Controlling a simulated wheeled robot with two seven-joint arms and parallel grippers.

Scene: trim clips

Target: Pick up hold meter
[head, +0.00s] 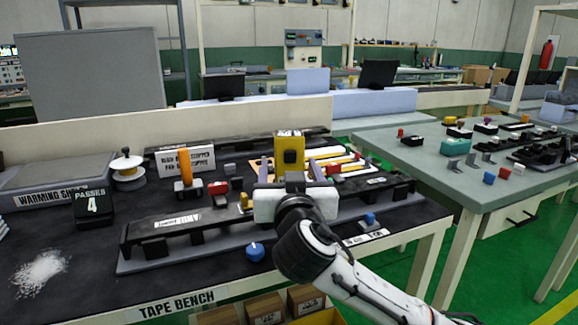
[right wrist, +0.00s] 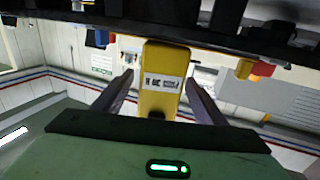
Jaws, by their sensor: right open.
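A yellow block-shaped device with a dark face, likely the hold meter (head: 290,152), stands upright at the middle of the bench in the head view. In the right wrist view the yellow device (right wrist: 163,95) shows a white label that I cannot read. My right gripper (head: 291,180) is in front of it in the head view. In the right wrist view the fingers of my right gripper (right wrist: 160,86) are open, one on each side of the device, with visible gaps. My left gripper is not in view.
A long dark rail fixture (head: 160,230) with clips and a blue knob (head: 255,251) lie around my right arm. A white sign (head: 186,161), an orange-handled tool (head: 185,170) and a spool (head: 127,172) stand to the left. The bench front at left is mostly clear, with white pellets (head: 40,272).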

